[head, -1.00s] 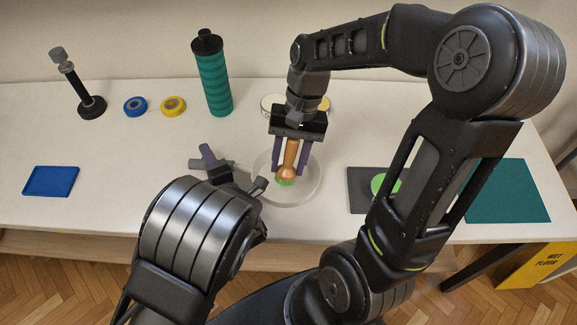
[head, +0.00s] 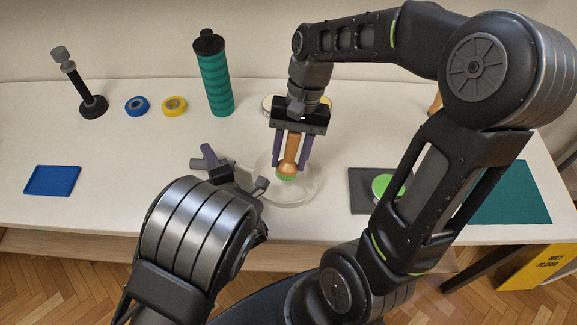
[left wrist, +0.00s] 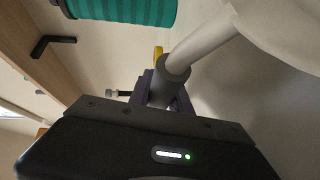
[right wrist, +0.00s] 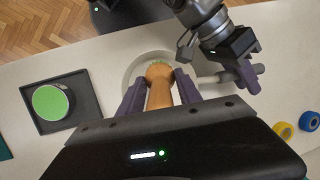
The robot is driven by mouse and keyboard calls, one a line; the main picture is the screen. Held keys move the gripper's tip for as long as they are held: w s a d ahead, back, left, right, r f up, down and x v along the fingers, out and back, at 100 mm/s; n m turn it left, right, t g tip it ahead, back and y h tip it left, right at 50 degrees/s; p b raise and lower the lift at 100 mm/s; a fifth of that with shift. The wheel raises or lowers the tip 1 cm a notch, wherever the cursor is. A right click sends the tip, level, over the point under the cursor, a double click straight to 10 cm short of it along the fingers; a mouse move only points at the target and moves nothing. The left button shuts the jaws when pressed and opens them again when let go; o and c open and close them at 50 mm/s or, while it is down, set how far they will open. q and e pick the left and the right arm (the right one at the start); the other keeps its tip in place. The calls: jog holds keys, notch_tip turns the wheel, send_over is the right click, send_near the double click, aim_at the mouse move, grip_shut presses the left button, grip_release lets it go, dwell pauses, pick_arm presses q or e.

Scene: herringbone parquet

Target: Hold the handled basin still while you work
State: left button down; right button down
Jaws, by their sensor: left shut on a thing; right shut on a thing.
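The handled basin (head: 313,190) is a round, translucent whitish dish on the table, with a grey handle sticking out to the left. My left gripper (head: 208,160) is shut on the handle; the left wrist view shows the handle (left wrist: 203,41) running from the jaws (left wrist: 160,88) to the basin (left wrist: 285,25). My right gripper (head: 291,162) points down over the basin, shut on a brush (head: 292,148) with an orange-brown handle and green bristles. The brush (right wrist: 158,90) is inside the basin's rim (right wrist: 133,66) in the right wrist view. Whether the bristles touch the bottom is unclear.
A dark tray (head: 361,181) with a green-topped disc (head: 383,185) and a teal mat (head: 515,195) lie right. A blue tray (head: 52,180) lies left. A teal bottle (head: 215,80), yellow tape (head: 174,105), blue tape (head: 137,106) and a black stand (head: 92,105) are behind.

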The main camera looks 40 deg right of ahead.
jog(key=shift+f, duration=0.25)
jog(key=shift+r, duration=0.4)
